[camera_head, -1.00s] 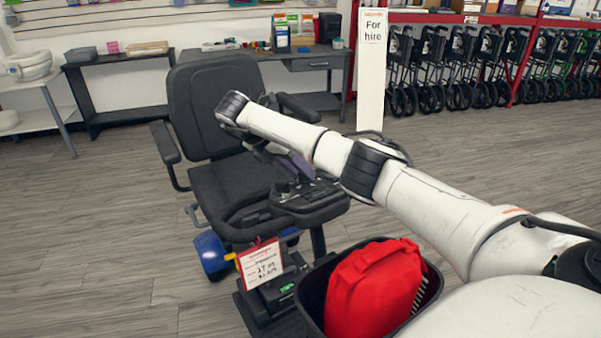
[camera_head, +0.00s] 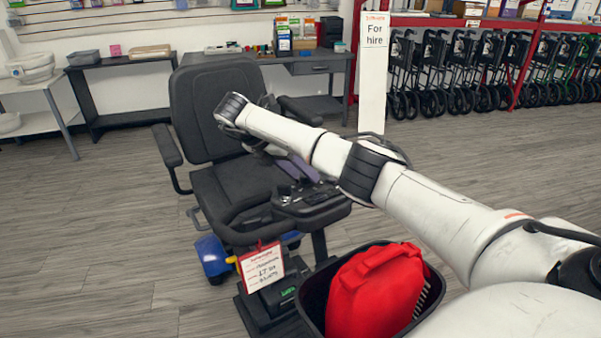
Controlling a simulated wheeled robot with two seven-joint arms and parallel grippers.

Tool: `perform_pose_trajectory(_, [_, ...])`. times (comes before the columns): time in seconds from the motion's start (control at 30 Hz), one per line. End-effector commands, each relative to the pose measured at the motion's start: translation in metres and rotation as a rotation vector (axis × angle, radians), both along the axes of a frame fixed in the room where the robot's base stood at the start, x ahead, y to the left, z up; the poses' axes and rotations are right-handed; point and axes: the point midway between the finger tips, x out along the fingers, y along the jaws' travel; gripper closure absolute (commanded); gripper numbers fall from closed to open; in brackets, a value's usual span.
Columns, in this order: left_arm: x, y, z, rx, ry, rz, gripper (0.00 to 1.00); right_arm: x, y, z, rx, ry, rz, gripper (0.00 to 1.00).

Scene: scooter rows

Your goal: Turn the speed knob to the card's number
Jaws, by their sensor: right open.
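A scooter with a black seat (camera_head: 215,110) and blue body (camera_head: 213,258) stands in front of me. Its dark control console (camera_head: 312,206) has small raised controls on top, too small to tell the speed knob apart. A white card with a red border (camera_head: 261,267) hangs at the scooter's front, its handwriting too blurred to read surely. My right arm reaches in from the right, over the console. My right gripper (camera_head: 288,163) is open, folded back beyond the wrist and above the console's far side. It is partly hidden by my forearm, and no contact shows. My left gripper is not in view.
A black basket (camera_head: 312,290) with a red bag (camera_head: 375,292) is at the scooter's front. A "For hire" sign (camera_head: 374,75) stands behind. Folded walkers (camera_head: 470,75) line the back right, with a desk (camera_head: 320,68) at the back. The floor at left is clear.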

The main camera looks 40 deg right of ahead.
Motion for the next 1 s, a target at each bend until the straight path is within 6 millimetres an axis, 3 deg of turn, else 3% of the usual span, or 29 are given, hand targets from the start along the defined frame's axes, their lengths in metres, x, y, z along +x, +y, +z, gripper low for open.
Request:
perform_pose_trajectory(0.27, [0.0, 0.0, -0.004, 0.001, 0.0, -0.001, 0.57, 0.01, 0.031, 0.041, 0.0, -0.007, 0.005, 0.56])
perform_pose_trajectory(0.43, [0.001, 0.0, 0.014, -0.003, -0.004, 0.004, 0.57, 0.015, 0.048, 0.069, 0.0, -0.004, 0.004, 0.56])
perform_pose_trajectory(0.63, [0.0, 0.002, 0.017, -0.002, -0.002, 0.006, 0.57, 0.017, 0.058, 0.078, 0.001, -0.003, 0.004, 0.56])
perform_pose_trajectory(1.0, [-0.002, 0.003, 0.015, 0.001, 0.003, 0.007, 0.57, 0.017, 0.057, 0.078, 0.01, 0.004, 0.01, 0.56])
